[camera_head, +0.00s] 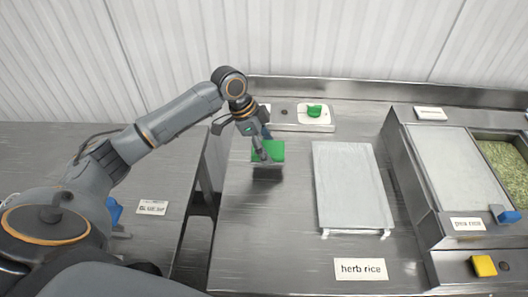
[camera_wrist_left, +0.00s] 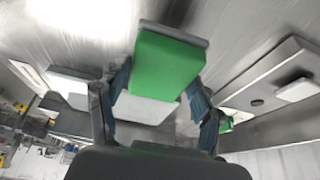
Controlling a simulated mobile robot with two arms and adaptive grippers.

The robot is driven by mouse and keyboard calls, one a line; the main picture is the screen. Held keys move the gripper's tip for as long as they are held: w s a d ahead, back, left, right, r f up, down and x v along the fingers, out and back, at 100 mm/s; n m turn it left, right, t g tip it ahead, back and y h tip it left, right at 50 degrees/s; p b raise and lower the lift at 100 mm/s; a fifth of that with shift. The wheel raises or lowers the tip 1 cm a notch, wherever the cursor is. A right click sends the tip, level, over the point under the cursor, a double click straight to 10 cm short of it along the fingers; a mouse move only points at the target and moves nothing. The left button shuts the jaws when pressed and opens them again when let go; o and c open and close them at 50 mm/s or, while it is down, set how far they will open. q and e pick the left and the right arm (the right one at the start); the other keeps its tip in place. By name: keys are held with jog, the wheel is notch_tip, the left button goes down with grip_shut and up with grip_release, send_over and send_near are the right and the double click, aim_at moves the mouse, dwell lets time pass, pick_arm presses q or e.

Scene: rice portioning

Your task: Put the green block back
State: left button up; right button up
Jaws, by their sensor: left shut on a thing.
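The green block (camera_head: 270,147) is in the middle left of the head view, over the metal counter (camera_head: 255,235). A dark patch lies just below it, and its exact height is hard to tell. My left gripper (camera_head: 263,153) is shut on the block. In the left wrist view the block (camera_wrist_left: 165,66) sits between the two fingers, with a grey edge along its far side. A smaller green piece (camera_head: 314,111) rests on a white pad on the back ledge. My right gripper is not in view.
A pale flat tray (camera_head: 352,190) lies right of the block, behind a "herb rice" label (camera_head: 360,269). At the right are a lidded bin (camera_head: 455,170), a bin of green-flecked rice (camera_head: 508,165), a blue piece (camera_head: 507,216) and a yellow block (camera_head: 483,265). A gap separates the left counter.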

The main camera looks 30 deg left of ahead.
pick_arm(q)
jog(key=shift+w+a+f, duration=0.1)
jog(key=shift+a+f, duration=0.1)
jog(key=shift+f, duration=0.05)
jog(key=f, duration=0.1)
jog(key=f+p, duration=0.1)
jog(key=f, duration=0.1)
jog(key=shift+a+f+p, duration=0.1)
jog(key=shift+a+p, duration=0.15)
jog(key=shift+p, duration=0.05)
jog(key=shift+f, duration=0.2)
jog(key=shift+f, duration=0.2)
jog(key=o, duration=1)
